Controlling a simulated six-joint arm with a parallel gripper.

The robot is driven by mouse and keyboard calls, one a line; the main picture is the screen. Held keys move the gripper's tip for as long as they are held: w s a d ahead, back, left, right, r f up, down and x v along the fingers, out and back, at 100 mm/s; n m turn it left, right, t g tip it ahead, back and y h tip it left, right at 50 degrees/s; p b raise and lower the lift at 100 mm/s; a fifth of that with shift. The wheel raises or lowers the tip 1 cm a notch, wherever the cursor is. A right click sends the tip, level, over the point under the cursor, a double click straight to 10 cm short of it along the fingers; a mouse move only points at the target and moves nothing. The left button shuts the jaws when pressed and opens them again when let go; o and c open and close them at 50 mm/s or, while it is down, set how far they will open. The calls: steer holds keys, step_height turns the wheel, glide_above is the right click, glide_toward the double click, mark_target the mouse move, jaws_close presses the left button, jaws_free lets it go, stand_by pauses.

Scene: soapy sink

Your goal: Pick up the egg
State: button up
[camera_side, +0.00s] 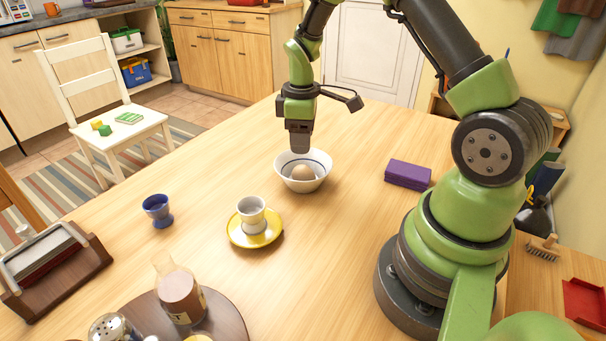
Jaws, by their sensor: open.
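The egg (303,172) is light brown and lies in a white bowl (301,186) with a dark line inside its rim. The bowl stands on the wooden table near the middle of the view. My gripper (299,150) is open and points down just above the bowl's far side, over the egg. It looks apart from the egg, and its jaws are small and seen nearly edge-on. Nothing shows between the jaws.
A white cup (252,211) stands on a yellow saucer (236,234) in front of the bowl. A blue egg cup (158,210) is at left and a purple block (408,175) at right. A round board (226,318) with jars is at the front. Table around the bowl is clear.

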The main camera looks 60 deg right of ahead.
mark_target(303, 167)
step_height(303, 167, down, 9)
steer(key=shift+s+d+f, duration=0.1)
steer(key=c, duration=0.5)
